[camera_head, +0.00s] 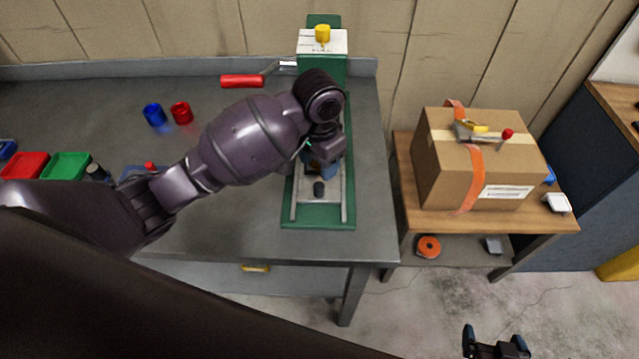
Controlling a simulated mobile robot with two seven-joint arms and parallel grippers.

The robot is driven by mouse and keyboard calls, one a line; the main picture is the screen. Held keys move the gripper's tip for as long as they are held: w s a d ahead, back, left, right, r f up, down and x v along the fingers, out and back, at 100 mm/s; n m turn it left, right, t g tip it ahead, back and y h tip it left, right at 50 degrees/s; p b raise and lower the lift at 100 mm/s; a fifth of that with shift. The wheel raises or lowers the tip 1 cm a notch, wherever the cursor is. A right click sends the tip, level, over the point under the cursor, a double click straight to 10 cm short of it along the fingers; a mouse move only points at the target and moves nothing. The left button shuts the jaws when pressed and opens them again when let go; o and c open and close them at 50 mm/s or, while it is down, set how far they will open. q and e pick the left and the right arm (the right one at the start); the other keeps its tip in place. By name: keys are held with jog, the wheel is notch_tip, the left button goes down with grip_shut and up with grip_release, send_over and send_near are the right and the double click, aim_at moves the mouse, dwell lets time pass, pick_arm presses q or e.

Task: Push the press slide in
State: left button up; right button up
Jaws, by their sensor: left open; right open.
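The press (322,66) stands at the right end of the grey workbench. It has a green body, a white top with a yellow knob, and a red-handled lever reaching left. Its slide (320,206) is a grey plate with a dark knob (319,188), lying between two rails on the green base, toward the front. My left gripper (321,170) hangs open over the slide, just behind the knob. My wrist hides the space under the press head, and I cannot tell whether the fingers touch the slide. My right gripper (495,343) is open and empty, low at the bottom right.
A blue cup (155,114) and a red cup (181,113) stand left on the workbench (240,232). Red (25,165) and green (66,165) bins lie further left. A strapped cardboard box (477,160) sits on a wooden stand to the right. Floor is clear in front of the stand.

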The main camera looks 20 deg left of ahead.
aim_at(319, 185)
pick_arm(q)
notch_tip(319, 185, down, 8)
jog(key=shift+f, duration=0.2)
dwell(0.3)
grip_shut()
